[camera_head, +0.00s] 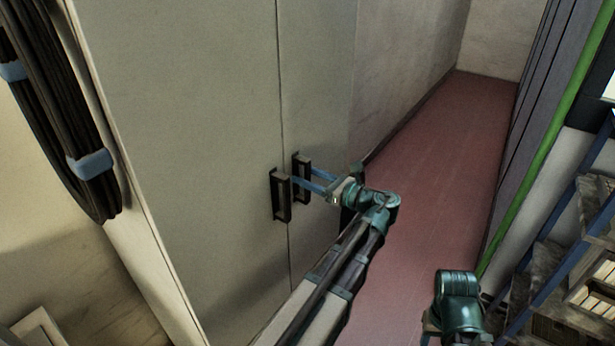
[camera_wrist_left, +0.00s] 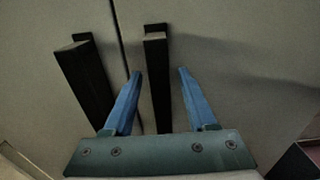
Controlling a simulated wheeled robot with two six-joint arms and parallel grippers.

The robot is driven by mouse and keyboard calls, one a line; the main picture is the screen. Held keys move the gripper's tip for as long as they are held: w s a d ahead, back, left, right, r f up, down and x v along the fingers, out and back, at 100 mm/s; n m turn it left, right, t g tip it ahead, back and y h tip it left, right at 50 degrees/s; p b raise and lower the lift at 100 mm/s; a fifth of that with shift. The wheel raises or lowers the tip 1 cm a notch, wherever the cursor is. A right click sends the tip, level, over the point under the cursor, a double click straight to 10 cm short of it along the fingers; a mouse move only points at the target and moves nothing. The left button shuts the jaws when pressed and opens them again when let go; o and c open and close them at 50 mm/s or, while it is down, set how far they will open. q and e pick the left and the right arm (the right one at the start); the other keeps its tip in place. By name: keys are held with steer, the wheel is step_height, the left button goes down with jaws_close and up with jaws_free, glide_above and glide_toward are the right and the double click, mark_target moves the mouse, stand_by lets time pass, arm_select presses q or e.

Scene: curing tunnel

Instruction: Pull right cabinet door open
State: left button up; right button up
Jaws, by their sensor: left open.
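The pale grey cabinet has a right door (camera_head: 318,80) and a left door (camera_head: 190,100), with a thin seam between them. The doors look shut. The right door's dark upright bar handle (camera_head: 301,162) is just right of the seam; it also shows in the left wrist view (camera_wrist_left: 156,80). The left door's matching handle (camera_head: 281,196) is beside it. My left gripper (camera_head: 298,176) is open, its blue fingers pointing at the door. In the left wrist view its fingers (camera_wrist_left: 160,74) appear either side of the right handle, with gaps. I cannot tell whether they reach around it. My right gripper is out of view.
Black cable coils with blue ties (camera_head: 70,120) hang left of the cabinet. A reddish floor strip (camera_head: 440,160) runs clear to the right of it. A rack with shelves (camera_head: 560,260) stands at the far right, beside a green-edged panel (camera_head: 545,140).

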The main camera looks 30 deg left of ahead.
arm_select(q)
steer(key=shift+c, duration=0.3)
jaws_close()
stand_by(1.1)
